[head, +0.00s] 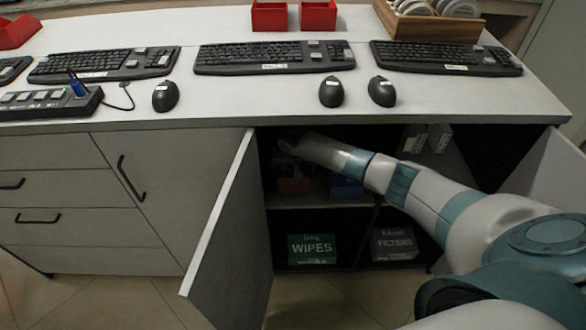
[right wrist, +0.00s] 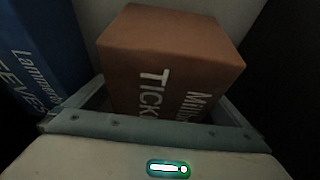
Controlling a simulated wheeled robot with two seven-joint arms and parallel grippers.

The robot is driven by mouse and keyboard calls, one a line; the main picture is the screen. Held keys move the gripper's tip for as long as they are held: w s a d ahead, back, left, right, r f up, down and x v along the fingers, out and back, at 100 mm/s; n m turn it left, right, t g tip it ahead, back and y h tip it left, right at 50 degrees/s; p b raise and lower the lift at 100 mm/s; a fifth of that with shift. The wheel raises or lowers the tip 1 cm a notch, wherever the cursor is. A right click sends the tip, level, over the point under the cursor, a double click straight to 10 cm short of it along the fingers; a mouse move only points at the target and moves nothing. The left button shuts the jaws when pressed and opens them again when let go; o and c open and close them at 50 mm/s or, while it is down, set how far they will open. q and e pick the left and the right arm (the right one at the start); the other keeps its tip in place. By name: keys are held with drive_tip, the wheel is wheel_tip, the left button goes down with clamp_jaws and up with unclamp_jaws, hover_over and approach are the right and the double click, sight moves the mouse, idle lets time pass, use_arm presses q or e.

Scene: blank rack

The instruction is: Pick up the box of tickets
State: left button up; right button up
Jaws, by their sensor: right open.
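The box of tickets (right wrist: 172,55) is an orange-brown carton with white lettering, partly readable as "TICK", in the right wrist view. In the head view it shows dimly as an orange-brown shape (head: 292,186) on the upper shelf inside the open cupboard. My right arm reaches into the cupboard from the right. My right gripper (right wrist: 165,98) is open, with a finger on either side of the near part of the box. Whether the fingers touch it cannot be told. My left gripper is not in view.
A blue box (right wrist: 42,50) stands left of the ticket box in the wrist view. A green wipes box (head: 312,250) and a dark filters box (head: 393,244) sit on the lower shelf. The open left door (head: 230,250) and the countertop (head: 250,110) bound the opening.

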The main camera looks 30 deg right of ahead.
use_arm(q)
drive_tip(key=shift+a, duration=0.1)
use_arm(e)
drive_tip(key=c, duration=0.4)
drive_tip(key=shift+r, duration=0.1)
drive_tip(key=c, duration=1.2)
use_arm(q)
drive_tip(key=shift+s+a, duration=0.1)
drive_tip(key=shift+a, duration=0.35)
use_arm(e)
drive_tip(key=shift+w, duration=0.1)
drive_tip(key=shift+c, duration=0.2)
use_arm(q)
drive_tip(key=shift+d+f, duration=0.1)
